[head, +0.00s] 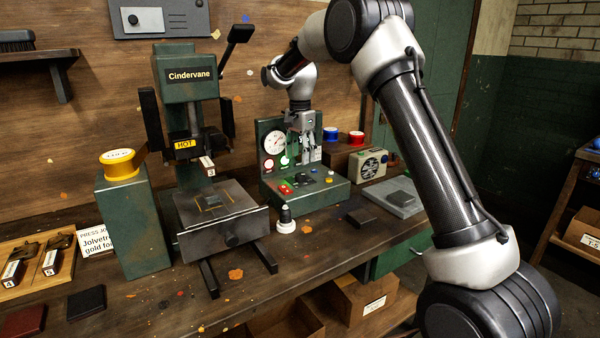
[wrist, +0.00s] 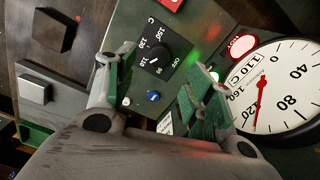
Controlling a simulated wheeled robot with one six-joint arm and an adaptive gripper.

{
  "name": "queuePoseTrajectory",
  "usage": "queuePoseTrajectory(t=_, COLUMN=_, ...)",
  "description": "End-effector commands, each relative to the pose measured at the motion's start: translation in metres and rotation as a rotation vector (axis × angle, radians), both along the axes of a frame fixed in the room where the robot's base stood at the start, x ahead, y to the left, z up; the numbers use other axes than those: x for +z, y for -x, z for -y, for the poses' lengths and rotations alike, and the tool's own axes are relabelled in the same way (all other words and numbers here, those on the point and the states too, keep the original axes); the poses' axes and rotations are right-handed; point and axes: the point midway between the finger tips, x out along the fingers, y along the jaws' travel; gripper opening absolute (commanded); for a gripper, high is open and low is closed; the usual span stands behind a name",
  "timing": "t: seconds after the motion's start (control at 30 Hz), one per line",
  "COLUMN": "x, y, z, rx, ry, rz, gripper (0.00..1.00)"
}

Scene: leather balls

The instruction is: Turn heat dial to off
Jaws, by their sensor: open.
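The heat dial (wrist: 152,60) is a black knob on a black square plate, marked in degrees C with numbers and OFF, in the wrist view. Its white mark appears to be near 110. My gripper (wrist: 163,66) is open, with its green-padded fingers on either side of the dial in the picture; I cannot tell whether they touch it.
A round gauge (wrist: 285,88) with a red needle and a red lamp (wrist: 242,45) are beside the dial. The green press (head: 185,85) with a HOT sign stands left of the box. A small white-based stamp (head: 286,222) stands in front.

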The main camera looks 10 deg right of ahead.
Motion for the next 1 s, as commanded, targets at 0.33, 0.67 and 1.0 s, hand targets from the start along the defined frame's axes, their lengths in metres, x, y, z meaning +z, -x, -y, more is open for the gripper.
queuePoseTrajectory(t=0.33, x=-0.056, y=0.001, z=0.000, rx=0.003, ry=0.001, rz=-0.003, gripper=0.53)
queuePoseTrajectory(t=0.67, x=-0.066, y=0.000, z=0.000, rx=0.004, ry=0.000, rz=0.000, gripper=0.53)
queuePoseTrajectory(t=1.0, x=-0.066, y=0.000, z=0.000, rx=0.004, ry=0.000, rz=0.000, gripper=0.06)
